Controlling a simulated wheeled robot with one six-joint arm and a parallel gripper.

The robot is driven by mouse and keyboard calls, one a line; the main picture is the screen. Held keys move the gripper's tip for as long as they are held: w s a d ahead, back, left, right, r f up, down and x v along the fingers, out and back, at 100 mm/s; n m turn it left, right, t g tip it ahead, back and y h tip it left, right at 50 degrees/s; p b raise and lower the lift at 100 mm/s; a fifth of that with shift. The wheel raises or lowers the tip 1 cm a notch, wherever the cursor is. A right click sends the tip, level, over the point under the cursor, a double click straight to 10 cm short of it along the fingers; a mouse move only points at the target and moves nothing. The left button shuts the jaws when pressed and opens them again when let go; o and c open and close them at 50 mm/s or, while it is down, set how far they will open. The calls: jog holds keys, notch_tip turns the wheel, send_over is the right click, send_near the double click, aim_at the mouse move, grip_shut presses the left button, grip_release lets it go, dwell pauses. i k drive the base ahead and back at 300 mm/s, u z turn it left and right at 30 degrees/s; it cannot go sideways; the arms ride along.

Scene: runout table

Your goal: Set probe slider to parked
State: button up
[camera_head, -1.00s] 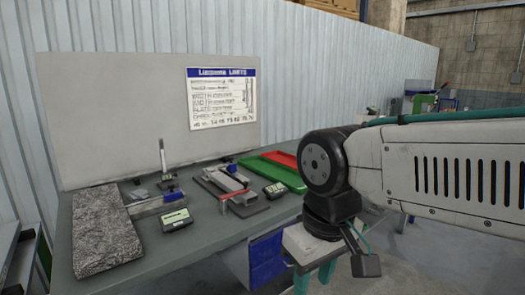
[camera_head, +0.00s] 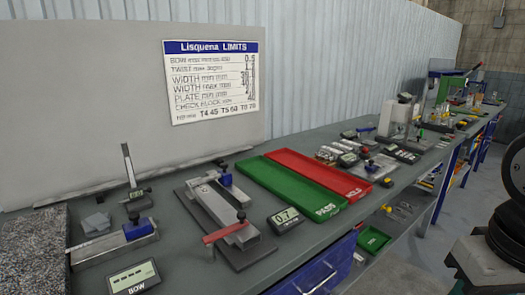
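A twist fixture (camera_head: 222,212) with a dark base and pale grey body lies in the middle of the near table. A small blue block (camera_head: 225,179) with a dark knob sits at its far end, and a red bar (camera_head: 226,233) with a dark knob (camera_head: 241,216) crosses its near end. To its left, a grey steel bar (camera_head: 100,247) carries another blue block (camera_head: 138,228). No label shows which piece is the probe slider, so I cannot tell its position. My arm shows only at the right edge, well away from the fixture; my gripper's fingers are out of frame.
A display (camera_head: 285,219) reads 0.7; a "BOW" display (camera_head: 134,278) stands at front left. A granite slab (camera_head: 35,255) lies far left. The green PASS tray (camera_head: 300,190) and red HOLD tray (camera_head: 320,176) lie right of the fixture. A limits sign (camera_head: 211,80) hangs behind.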

aim_at(224, 176)
jog(key=u, duration=0.25)
jog(key=i, duration=1.1)
jog(key=u, duration=0.7)
